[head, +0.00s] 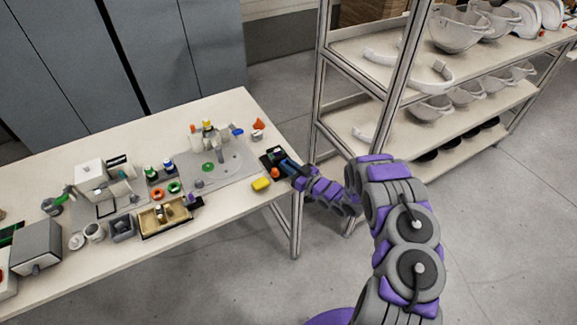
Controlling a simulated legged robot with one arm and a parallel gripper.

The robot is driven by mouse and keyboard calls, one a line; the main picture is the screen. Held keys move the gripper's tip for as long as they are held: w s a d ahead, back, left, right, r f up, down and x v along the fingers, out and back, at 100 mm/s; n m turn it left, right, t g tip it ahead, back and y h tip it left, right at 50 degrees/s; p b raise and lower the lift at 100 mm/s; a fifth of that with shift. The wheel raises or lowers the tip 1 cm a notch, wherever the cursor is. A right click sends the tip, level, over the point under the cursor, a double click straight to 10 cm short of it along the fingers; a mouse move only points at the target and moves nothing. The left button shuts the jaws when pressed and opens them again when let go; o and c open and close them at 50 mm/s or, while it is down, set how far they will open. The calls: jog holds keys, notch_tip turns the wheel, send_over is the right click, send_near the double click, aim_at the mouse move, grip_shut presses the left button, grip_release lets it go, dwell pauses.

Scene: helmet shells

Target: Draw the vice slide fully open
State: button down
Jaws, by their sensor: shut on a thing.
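The vice (270,157) is a small dark block at the right end of the white table, with a blue part on its right side. My arm reaches in from the lower right, and my gripper (294,171) is at the vice's right side, by the table edge. My gripper is shut on the vice slide, as far as this small view shows. The fingertips and the grasped part are too small to make out clearly. How far the slide stands open cannot be told. An orange knob-like thing (275,173) sits at the vice's near side.
A grey board (220,172) with small parts, a wooden tray (152,229) and a grey box (36,246) stand further left. A shelf rack (345,150) with helmet shells stands close on the right.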

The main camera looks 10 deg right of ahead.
jog(key=shift+s+d, duration=0.2)
jog(key=shift+s, duration=0.3)
jog(key=shift+s+d, duration=0.15)
jog(key=shift+s, duration=0.3)
jog(key=c, duration=1.5)
grip_release()
jog(key=o, duration=0.4)
jog(key=shift+s+d, duration=0.1)
jog(key=shift+o, duration=0.2)
jog(key=p+v, duration=0.1)
jog(key=v, duration=1.6)
jog(key=shift+d, duration=0.15)
jog(key=shift+s, duration=0.1)
